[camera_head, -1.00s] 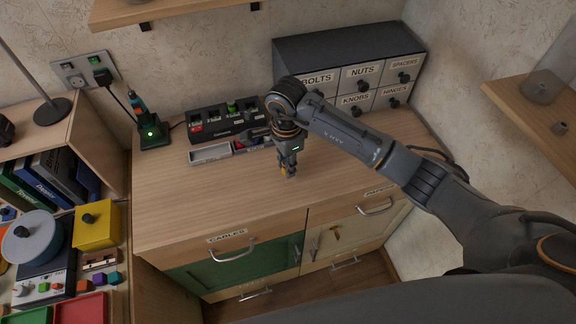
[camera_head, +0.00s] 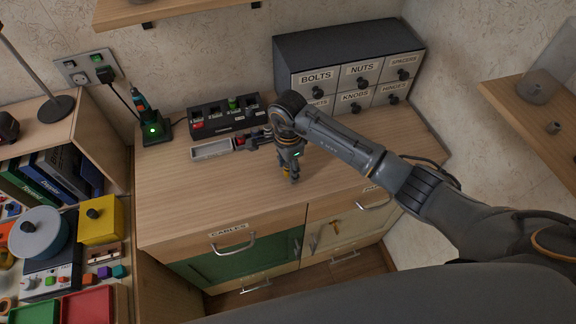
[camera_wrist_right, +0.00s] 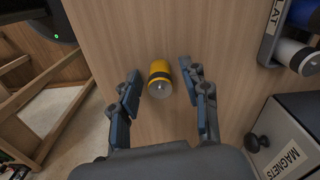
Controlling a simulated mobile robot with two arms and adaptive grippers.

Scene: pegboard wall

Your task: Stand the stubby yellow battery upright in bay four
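The stubby yellow battery (camera_wrist_right: 158,76), with a black band and a silver end, is between the fingers of my right gripper (camera_wrist_right: 160,73) in the right wrist view. The fingers are open, with a visible gap on each side of the battery. In the head view my right gripper (camera_head: 291,174) points down over the front part of the wooden worktop, with a bit of yellow (camera_head: 286,172) at its fingertips. The black bay holder (camera_head: 238,125) stands at the back of the worktop; red and green items show in it. I cannot read its bay numbers. My left gripper is out of view.
A grey tray (camera_head: 212,149) lies before the bay holder, beside dark and red items partly hidden by my right arm. A charging stand (camera_head: 154,131) with a green light is at the left, a drawer cabinet (camera_head: 350,52) behind. The worktop's (camera_head: 210,190) front left is clear.

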